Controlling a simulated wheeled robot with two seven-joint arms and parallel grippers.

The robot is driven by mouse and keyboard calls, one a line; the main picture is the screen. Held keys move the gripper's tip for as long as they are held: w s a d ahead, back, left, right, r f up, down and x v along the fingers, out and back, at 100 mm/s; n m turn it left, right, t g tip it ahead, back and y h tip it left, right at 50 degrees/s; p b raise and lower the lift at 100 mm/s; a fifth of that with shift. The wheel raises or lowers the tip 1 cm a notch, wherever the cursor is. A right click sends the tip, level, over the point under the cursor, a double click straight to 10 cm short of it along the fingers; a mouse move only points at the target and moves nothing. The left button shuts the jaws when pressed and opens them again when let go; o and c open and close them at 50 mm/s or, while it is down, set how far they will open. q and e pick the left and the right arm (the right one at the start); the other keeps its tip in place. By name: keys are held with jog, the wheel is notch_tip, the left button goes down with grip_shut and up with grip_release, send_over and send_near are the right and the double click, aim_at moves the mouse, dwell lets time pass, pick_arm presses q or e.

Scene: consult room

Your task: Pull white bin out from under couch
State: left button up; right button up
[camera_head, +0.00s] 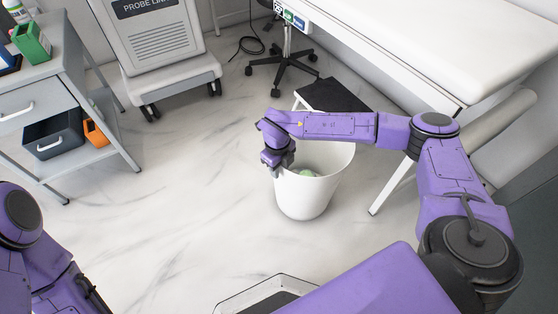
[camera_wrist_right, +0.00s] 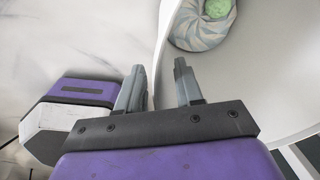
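The white bin (camera_head: 307,197) stands upright on the floor, in front of the couch (camera_head: 420,45) and left of its near leg. Crumpled pale waste and a green ball-like piece lie inside; they also show in the right wrist view. My right gripper (camera_head: 278,163) is at the bin's left rim. In the right wrist view, its two fingers (camera_wrist_right: 160,80) are apart, one outside and one inside the bin wall (camera_wrist_right: 270,70), with the rim between them. Gaps show beside the rim. My left arm is at the lower left; its gripper is out of view.
A black-topped step (camera_head: 335,95) stands behind the bin. A grey cart (camera_head: 60,95) is at the left, a wheeled machine (camera_head: 165,50) at the back, and a black stool base (camera_head: 283,72) near it. The floor left of the bin is clear.

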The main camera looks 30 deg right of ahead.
jog(key=shift+f+b, duration=0.3)
jog(key=shift+f, duration=1.1)
grip_shut()
dwell(0.4)
